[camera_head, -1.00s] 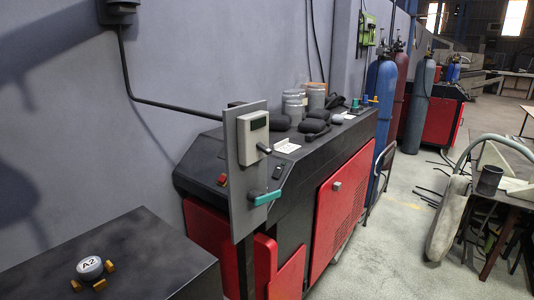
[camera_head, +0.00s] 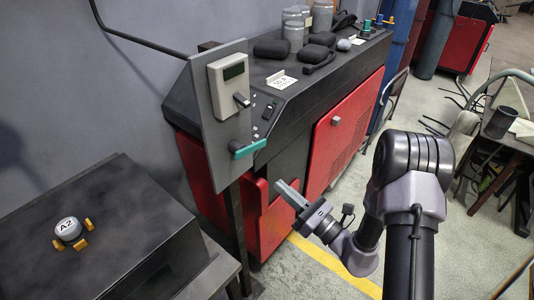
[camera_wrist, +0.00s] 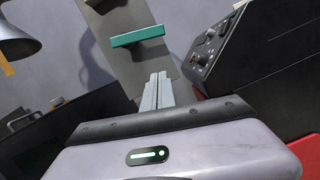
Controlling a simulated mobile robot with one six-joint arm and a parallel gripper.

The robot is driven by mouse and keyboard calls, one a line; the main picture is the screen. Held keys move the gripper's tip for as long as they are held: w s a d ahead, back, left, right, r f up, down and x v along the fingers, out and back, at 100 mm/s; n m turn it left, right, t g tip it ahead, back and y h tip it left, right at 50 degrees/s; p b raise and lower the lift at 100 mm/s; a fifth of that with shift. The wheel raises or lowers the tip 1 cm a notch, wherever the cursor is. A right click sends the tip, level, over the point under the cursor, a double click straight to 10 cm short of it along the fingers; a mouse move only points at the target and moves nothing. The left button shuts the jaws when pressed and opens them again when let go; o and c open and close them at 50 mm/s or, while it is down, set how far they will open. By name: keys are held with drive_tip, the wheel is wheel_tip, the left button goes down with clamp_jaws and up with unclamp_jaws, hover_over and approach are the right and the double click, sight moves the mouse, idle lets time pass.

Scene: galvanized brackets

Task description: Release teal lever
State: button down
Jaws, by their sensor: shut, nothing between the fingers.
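The teal lever (camera_head: 249,149) sticks out to the right from the lower part of an upright grey panel (camera_head: 204,128). In the wrist view the teal lever (camera_wrist: 137,36) lies across the grey panel, beyond my fingertips. My gripper (camera_head: 282,187) is below and right of the lever in the head view, apart from it. In the wrist view my gripper (camera_wrist: 158,77) has its fingers together, with nothing between them. A beige box (camera_head: 228,84) with a dark display and a small grey handle sits above the lever on the same panel.
A black and red machine (camera_head: 345,126) stands behind the panel, with jars and black pouches on top. A dark box (camera_head: 130,245) at the left bears a round A2 piece (camera_head: 67,228). Open floor with a yellow line (camera_head: 330,262) lies in front of the machine.

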drive_tip(key=w+a+r, duration=0.5)
drive_tip(key=shift+w+r, duration=0.3)
drive_tip(key=shift+r, duration=0.1)
drive_tip(key=shift+w+d+r+n+g+y+b, duration=0.1)
drive_tip(key=shift+w+r+n+g+y+b, duration=0.15)
drive_tip(key=shift+n, duration=0.4)
drive_tip(key=shift+d+r+n+g+y+b, duration=0.1)
drive_tip(key=shift+r+n+g+b, duration=0.1)
drive_tip(key=shift+n+b, duration=0.3)
drive_tip(key=shift+w+r+n+g+y+b, duration=0.15)
drive_tip(key=shift+r+n+b, duration=0.1)
drive_tip(key=shift+n, duration=0.5)
